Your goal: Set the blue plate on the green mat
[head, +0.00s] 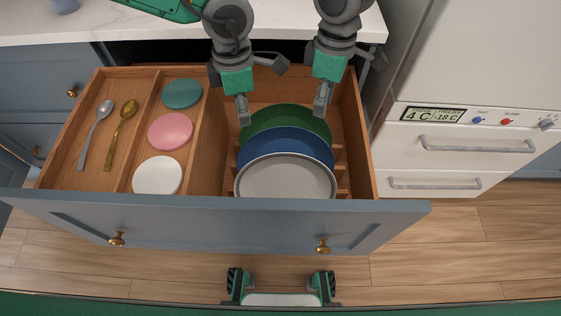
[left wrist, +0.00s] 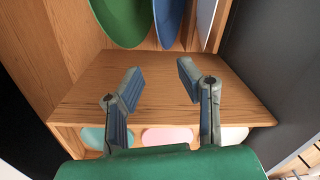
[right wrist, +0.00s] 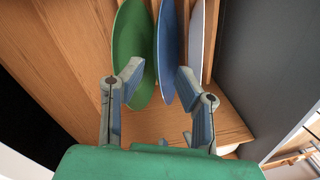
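The blue plate (head: 292,144) stands tilted in the drawer's right compartment, between a green plate (head: 285,122) behind and a white plate (head: 286,178) in front. It also shows in the right wrist view (right wrist: 167,55) and at the top of the left wrist view (left wrist: 167,20). My left gripper (head: 244,112) is open and empty, at the left of the plates. My right gripper (head: 322,102) is open and empty near the right side of the plates. In the right wrist view the blue plate's edge lies beyond and between its fingertips; contact cannot be told. I cannot make out the green mat.
The open drawer (head: 215,210) has wooden dividers. Its other compartments hold teal (head: 182,93), pink (head: 170,131) and white (head: 157,175) discs, a silver spoon (head: 95,134) and a gold spoon (head: 121,132). A pale counter (head: 130,28) lies behind, and a white fridge (head: 450,150) stands right.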

